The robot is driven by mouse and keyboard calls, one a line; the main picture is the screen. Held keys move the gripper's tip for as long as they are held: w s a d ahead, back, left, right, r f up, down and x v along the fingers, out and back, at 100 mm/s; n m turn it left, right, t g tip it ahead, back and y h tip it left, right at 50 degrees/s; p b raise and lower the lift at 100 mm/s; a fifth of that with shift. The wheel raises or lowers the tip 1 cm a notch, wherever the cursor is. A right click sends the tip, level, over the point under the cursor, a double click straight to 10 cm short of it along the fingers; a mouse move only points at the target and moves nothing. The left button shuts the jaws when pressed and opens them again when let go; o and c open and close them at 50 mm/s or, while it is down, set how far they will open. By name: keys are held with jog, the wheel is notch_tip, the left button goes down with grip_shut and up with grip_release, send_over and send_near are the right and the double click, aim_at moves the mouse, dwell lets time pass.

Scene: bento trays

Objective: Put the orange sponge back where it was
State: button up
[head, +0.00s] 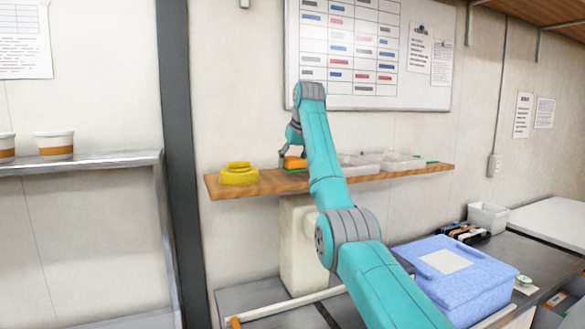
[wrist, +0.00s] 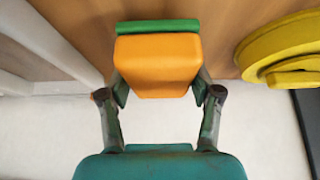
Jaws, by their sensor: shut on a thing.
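The orange sponge (head: 295,162) is at the wooden wall shelf (head: 225,190), right of a yellow coiled item. It also shows in the wrist view (wrist: 157,66), with a green layer along its far edge. My gripper (head: 290,150) is shut on the sponge. In the wrist view my gripper (wrist: 159,97) has one finger on each side of it. The sponge is over or on the shelf board; I cannot tell whether it touches the board.
The yellow coiled item (head: 239,175) sits on the shelf's left end, close to the sponge. Clear trays (head: 360,163) stand to the right, partly behind my arm. A whiteboard (head: 400,60) hangs above. A blue soft box (head: 465,285) lies on the counter below.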

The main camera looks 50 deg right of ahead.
jog(key=shift+f, duration=1.1)
jog(key=shift+f, duration=0.1)
jog(key=o, duration=1.1)
